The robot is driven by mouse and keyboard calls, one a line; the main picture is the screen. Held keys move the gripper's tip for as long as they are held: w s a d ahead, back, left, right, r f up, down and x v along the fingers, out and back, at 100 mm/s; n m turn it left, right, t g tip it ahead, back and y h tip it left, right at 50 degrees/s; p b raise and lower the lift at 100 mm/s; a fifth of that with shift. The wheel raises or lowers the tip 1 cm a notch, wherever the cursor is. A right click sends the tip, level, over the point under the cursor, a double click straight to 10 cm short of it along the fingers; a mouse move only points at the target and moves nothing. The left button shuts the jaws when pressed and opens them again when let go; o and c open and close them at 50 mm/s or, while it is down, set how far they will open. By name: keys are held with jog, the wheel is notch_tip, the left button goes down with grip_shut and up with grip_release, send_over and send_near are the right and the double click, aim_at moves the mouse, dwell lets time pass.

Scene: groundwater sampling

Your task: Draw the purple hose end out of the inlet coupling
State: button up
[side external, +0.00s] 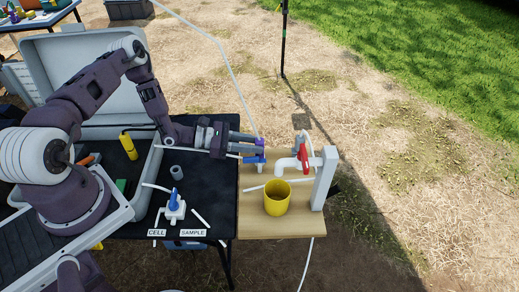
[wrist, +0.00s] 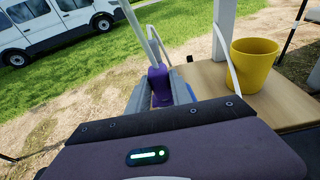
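The purple hose end (side external: 261,143) stands upright at the left of the wooden board, with a pale hose rising from its top. The inlet coupling (side external: 257,159), blue on a white fitting, is directly below it; how far the hose end sits inside it is hidden. My gripper (side external: 259,148) reaches in level from the left. In the wrist view the purple hose end (wrist: 160,86) is between the grey fingers, which lie against both its sides and look shut on it.
A red-handled valve (side external: 303,153) on white pipe and a white post (side external: 324,178) stand just right. A yellow cup (side external: 277,198) stands in front on the wooden board (side external: 255,222). A blue-handled valve (side external: 175,203) is on the black table.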

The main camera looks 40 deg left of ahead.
grip_shut()
jog(key=shift+r, duration=3)
notch_tip(320, 180, up, 11)
jog(key=n+g+y, duration=0.5)
jog(key=g+y, duration=0.6)
send_over(215, 184)
jog(key=w, duration=0.1)
notch_tip(215, 184, down, 22)
jog(key=shift+d+f+m+g+y, duration=0.1)
jog(key=shift+m+g+y, duration=0.25)
jog(key=shift+g, duration=0.75)
